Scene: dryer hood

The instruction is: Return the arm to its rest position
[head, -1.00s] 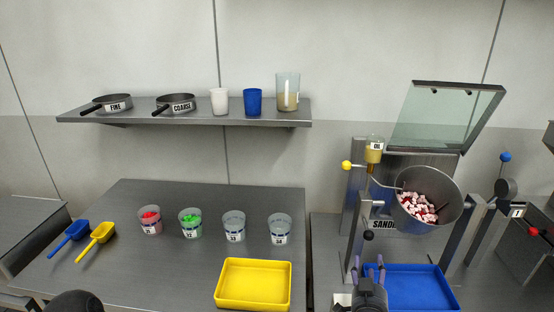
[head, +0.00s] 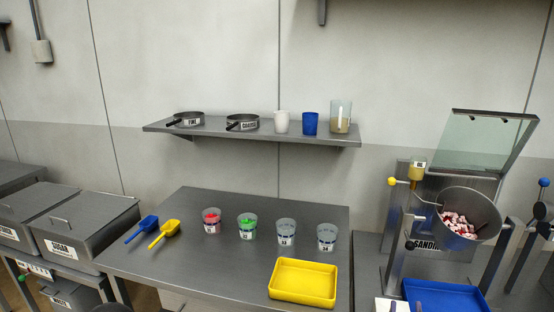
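Neither of my grippers shows clearly in the head view. A dark sliver at the bottom edge, beside the blue tray (head: 445,296), may be part of my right arm; no fingers can be made out. A dark rounded shape at the bottom edge, left of centre, cannot be identified. The steel drum (head: 484,207) at the right holds red and white pieces (head: 459,225). Its clear hood (head: 483,142) stands raised behind it.
A yellow tray (head: 302,302), several cups and the blue scoop (head: 143,229) and yellow scoop (head: 164,233) rest on the table (head: 190,262). Above it, a shelf (head: 213,135) holds pans and cups. Lidded bins (head: 86,233) stand at the left.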

